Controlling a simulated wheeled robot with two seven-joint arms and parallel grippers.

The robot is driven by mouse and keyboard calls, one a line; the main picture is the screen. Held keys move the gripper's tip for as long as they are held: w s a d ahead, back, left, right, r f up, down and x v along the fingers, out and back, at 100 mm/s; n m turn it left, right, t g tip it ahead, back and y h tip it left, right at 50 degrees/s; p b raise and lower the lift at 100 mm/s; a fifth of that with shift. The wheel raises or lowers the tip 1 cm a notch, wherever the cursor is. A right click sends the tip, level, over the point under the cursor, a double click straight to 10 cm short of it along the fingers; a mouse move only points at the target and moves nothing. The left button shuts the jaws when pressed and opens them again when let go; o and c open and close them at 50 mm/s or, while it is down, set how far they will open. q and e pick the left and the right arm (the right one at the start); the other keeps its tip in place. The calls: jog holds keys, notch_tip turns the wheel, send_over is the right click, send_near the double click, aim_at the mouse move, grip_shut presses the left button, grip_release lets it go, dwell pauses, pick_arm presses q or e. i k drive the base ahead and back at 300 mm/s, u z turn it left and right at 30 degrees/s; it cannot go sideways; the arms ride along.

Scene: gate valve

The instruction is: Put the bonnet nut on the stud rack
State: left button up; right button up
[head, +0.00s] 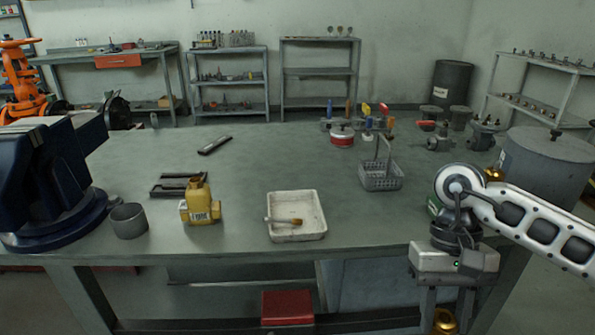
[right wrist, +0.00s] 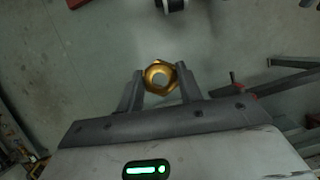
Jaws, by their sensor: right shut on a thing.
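My right gripper (right wrist: 160,85) is shut on the brass bonnet nut (right wrist: 158,78), a ring with an open hole, held between the two fingertips in the right wrist view. In the head view the nut (head: 445,321) shows low at the lower right, under the gripper and in front of the bench's front edge, over the floor. I cannot pick out the stud rack for sure in either view. My left gripper is not in view.
The bench (head: 270,165) holds a white tray (head: 297,229) with a brush, a grey wire basket (head: 381,178), a grey cup (head: 128,221) and a blue vise (head: 50,185). A large grey drum (head: 546,168) stands at right. The bench's middle is clear.

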aim_at(180, 181)
jog(key=z, duration=0.95)
jog(key=i, duration=0.35)
jog(key=u, duration=1.9)
